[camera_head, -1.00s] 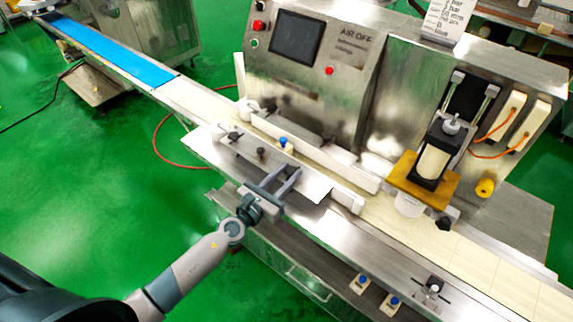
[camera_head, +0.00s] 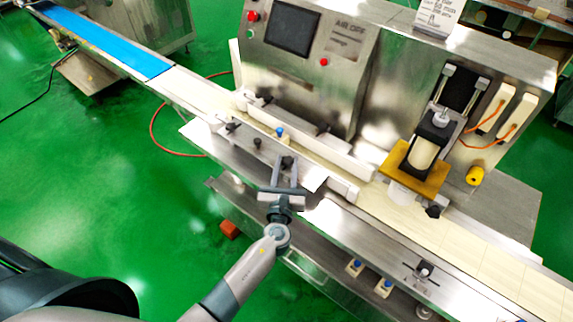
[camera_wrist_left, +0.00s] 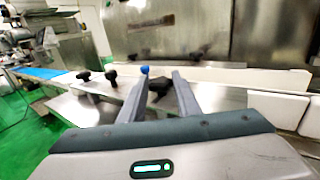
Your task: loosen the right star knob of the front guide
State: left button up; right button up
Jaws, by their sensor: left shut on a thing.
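The right star knob (camera_head: 288,161) is black and sits on the metal plate in front of the belt. My left gripper (camera_head: 287,168) reaches it from the front, with one finger on each side. In the left wrist view the dark knob (camera_wrist_left: 158,87) shows between the two fingers (camera_wrist_left: 162,82). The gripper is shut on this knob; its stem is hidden. The front guide (camera_head: 310,170) is a pale rail along the near side of the belt. Two other black knobs, (camera_head: 257,143) and (camera_head: 232,127), stand to the left. My right gripper is not in view.
The steel machine cabinet with a screen (camera_head: 290,33) rises behind the belt. A yellow-brown block (camera_head: 415,172) sits over the belt at the right. The green floor at the left is open.

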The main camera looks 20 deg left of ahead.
pick_arm(q)
jog(key=o, duration=1)
jog(key=shift+o, duration=0.2)
jog(key=shift+s, duration=0.15)
jog(key=shift+s+d+f, duration=0.1)
jog(key=shift+s+d, duration=0.05)
jog(key=shift+s, duration=0.35)
jog(key=b+v, duration=0.4)
jog(key=v, duration=1.2)
jog(key=shift+b, duration=0.4)
